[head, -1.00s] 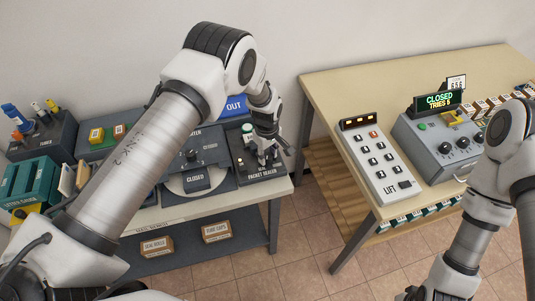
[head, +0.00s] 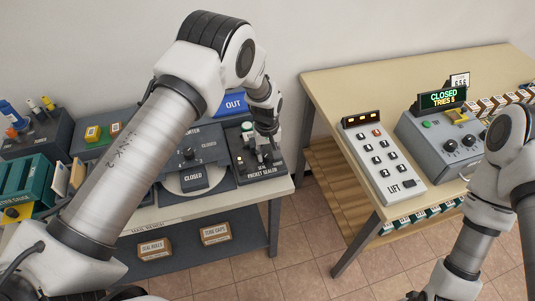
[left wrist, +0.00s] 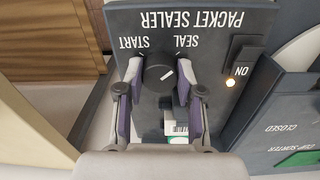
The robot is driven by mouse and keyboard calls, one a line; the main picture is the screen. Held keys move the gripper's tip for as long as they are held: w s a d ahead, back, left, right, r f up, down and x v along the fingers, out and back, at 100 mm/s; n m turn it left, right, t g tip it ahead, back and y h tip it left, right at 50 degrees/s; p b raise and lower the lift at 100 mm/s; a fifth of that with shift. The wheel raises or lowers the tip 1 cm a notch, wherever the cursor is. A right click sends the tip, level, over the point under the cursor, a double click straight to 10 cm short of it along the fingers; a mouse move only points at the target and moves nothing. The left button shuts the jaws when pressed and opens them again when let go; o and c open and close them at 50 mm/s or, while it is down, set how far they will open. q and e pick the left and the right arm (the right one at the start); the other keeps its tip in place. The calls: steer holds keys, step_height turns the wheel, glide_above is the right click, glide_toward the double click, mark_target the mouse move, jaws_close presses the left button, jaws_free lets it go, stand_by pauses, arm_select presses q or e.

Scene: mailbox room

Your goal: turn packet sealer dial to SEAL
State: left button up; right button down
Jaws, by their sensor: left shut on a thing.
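The packet sealer (head: 262,176) is a dark box at the right end of the low grey bench. In the left wrist view its panel (left wrist: 222,48) appears upside down, with START and SEAL labels beside a round black dial (left wrist: 158,77). The dial's white mark slants to the upper right, toward the SEAL side. My left gripper (left wrist: 160,72), also in the head view (head: 264,152), is shut on the dial, one purple-padded finger on each side. My right arm (head: 468,245) hangs at the right; its fingers are out of the picture.
A white barcoded item (left wrist: 179,128) stands close by the dial. The CLOSED sorter (head: 193,178) adjoins the sealer. A gap separates the bench from the wooden table (head: 330,90).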

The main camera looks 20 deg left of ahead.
mark_target(267, 154)
arm_select(q)
steer(key=shift+f, duration=0.1)
stand_by(0.4)
steer(key=o, duration=1.2)
steer(key=shift+c, duration=0.2)
step_height(267, 154, up, 12)
